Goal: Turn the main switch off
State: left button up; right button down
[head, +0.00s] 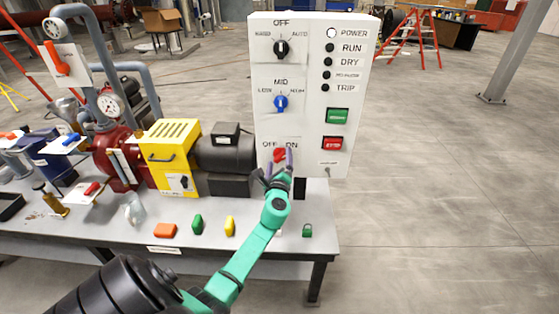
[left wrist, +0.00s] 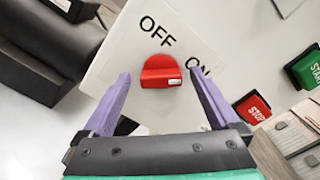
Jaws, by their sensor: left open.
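The main switch is a red knob (head: 279,155) low on the white control panel (head: 312,160), between the labels OFF and ON. In the left wrist view the red knob (left wrist: 158,68) has a raised bar with a white mark at its right end, on the side nearer ON. My left gripper (head: 278,164) is open in front of the knob. In the left wrist view its two purple fingers (left wrist: 158,78) stand on either side of the knob, with visible gaps. The fingers partly cover the ON label. My right gripper is not in view.
A green START button (left wrist: 307,68) and a red STOP button (left wrist: 252,108) are right of the knob. Above it are a blue selector (head: 281,102) and a black selector (head: 281,48). The POWER lamp (head: 331,33) is white. A black motor (head: 226,152) stands left of the panel.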

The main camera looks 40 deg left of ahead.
pick_arm(q)
jog(key=shift+a, duration=0.15)
jog(key=shift+c, duration=0.3)
jog(key=c, duration=1.3)
jog(key=shift+f+n+b, duration=0.15)
jog(key=shift+n+b, duration=0.35)
jog(key=shift+b, duration=0.15)
jog(key=shift+f+n+b, duration=0.1)
jog(key=shift+n+b, duration=0.9)
jog(key=shift+b, duration=0.1)
jog(key=n+b, duration=0.4)
jog(key=n, duration=0.1)
jog(key=shift+b, duration=0.4)
jog(key=n+b, duration=0.4)
jog(key=n, duration=0.1)
jog(key=shift+f+n, duration=0.1)
jog(key=shift+n, duration=0.3)
jog(key=shift+n+b, duration=1.15)
jog(key=shift+n, duration=0.95)
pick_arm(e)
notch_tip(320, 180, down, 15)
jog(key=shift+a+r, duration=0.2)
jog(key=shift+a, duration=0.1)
